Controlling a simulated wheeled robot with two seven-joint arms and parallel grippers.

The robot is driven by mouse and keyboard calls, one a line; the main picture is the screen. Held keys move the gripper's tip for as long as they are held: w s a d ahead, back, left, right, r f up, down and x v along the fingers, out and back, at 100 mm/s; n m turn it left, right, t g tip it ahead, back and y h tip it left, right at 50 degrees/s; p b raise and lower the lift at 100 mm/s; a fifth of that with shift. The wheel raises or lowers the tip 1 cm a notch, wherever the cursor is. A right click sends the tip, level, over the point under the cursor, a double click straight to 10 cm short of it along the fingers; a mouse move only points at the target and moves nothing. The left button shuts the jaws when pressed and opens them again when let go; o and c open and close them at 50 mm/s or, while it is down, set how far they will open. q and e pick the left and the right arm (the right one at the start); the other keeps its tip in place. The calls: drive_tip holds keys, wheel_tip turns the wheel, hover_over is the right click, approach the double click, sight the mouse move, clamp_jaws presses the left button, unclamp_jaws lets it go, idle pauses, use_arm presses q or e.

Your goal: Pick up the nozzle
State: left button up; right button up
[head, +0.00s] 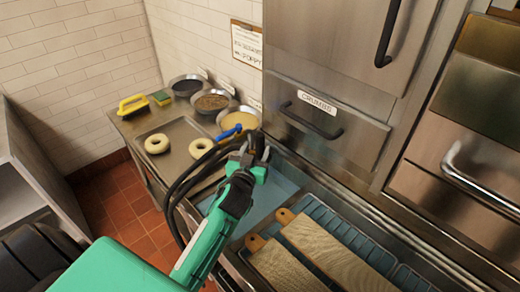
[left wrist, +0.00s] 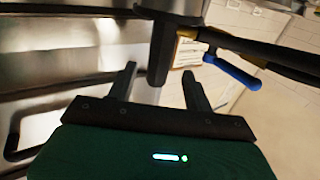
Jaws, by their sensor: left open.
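The nozzle shows in the head view with a blue lever (head: 231,132) and dark hoses looping beside it. In the left wrist view the nozzle (left wrist: 160,48) is a dark upright cylinder with a black arm and the blue lever to its right. My left gripper (head: 258,152) is open at the nozzle. In the left wrist view its two fingers (left wrist: 159,82) appear on either side of the nozzle's lower end. I cannot tell whether they touch it. My right gripper is not in view.
A basin of blue water (head: 277,188) lies below my left gripper. Wooden boards (head: 335,250) lie at the front right. A tray (head: 178,130) with two bagels, several topping bowls (head: 212,103) and a yellow-handled tool (head: 132,105) are at the left. Steel cabinets stand behind.

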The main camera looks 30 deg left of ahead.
sight(259, 145)
use_arm(q)
drive_tip(key=p+x, duration=0.1)
drive_tip(key=x, duration=0.2)
drive_tip(key=shift+w+r, duration=0.15)
drive_tip(key=shift+w, duration=0.3)
drive_tip(key=shift+w+a+p, duration=0.1)
drive_tip(key=shift+w+p, duration=0.2)
drive_tip(key=shift+w, duration=0.1)
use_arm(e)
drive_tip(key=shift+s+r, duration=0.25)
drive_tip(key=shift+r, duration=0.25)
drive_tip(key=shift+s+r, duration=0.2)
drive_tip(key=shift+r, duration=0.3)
use_arm(q)
clamp_jaws()
